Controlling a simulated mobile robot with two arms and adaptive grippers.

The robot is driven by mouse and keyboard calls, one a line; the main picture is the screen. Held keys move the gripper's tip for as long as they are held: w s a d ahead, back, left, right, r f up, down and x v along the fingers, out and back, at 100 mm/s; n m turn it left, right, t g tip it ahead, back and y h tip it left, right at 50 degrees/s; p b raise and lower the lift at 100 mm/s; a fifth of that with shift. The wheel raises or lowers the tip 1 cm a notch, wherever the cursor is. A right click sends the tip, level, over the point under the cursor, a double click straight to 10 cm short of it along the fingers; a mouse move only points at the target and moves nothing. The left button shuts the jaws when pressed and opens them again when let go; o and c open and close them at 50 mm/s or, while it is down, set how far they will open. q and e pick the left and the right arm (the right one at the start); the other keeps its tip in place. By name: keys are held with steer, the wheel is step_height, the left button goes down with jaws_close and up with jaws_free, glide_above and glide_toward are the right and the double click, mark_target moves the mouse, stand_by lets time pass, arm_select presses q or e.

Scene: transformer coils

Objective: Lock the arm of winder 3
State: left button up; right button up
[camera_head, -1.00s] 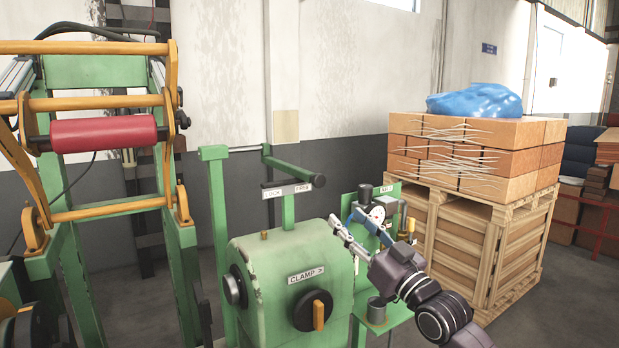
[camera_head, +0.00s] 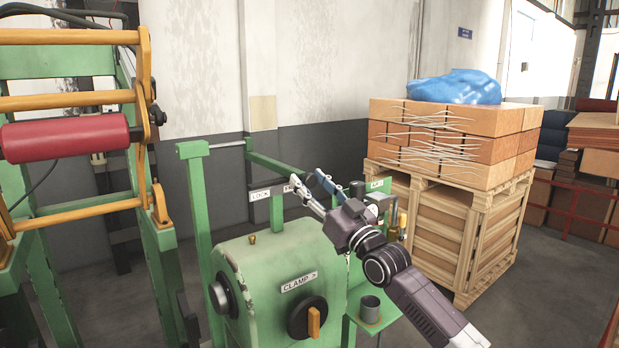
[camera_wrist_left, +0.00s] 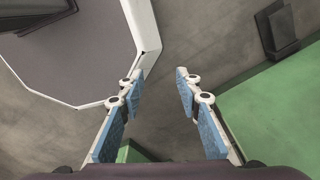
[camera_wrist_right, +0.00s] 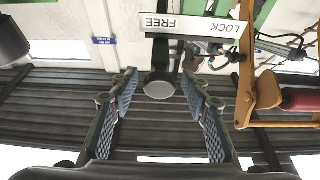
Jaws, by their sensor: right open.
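The green winder's arm (camera_head: 273,167) reaches from its post to the FREE side of the LOCK/FREE plate (camera_head: 260,195). In the head view its end is hidden behind my right gripper (camera_head: 307,183). In the right wrist view the arm's round grey end (camera_wrist_right: 159,90) lies between the open blue-padded fingers of my right gripper (camera_wrist_right: 159,76), apart from both pads; the depth gap is unclear. The plate (camera_wrist_right: 190,25) appears upside down there. My left gripper (camera_wrist_left: 158,74) is open and empty over the floor, outside the head view.
The green CLAMP housing (camera_head: 270,265) with a black and orange knob (camera_head: 312,318) stands below my right gripper. A red roller (camera_head: 65,136) on an orange frame is at left. A pallet crate (camera_head: 430,225) with boxes stands at right.

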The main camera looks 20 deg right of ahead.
steer(key=shift+w+r, duration=0.1)
steer(key=shift+r, duration=0.05)
jaws_close()
arm_select(q)
steer(key=shift+w+d+r, duration=0.1)
steer(key=shift+w, duration=0.6)
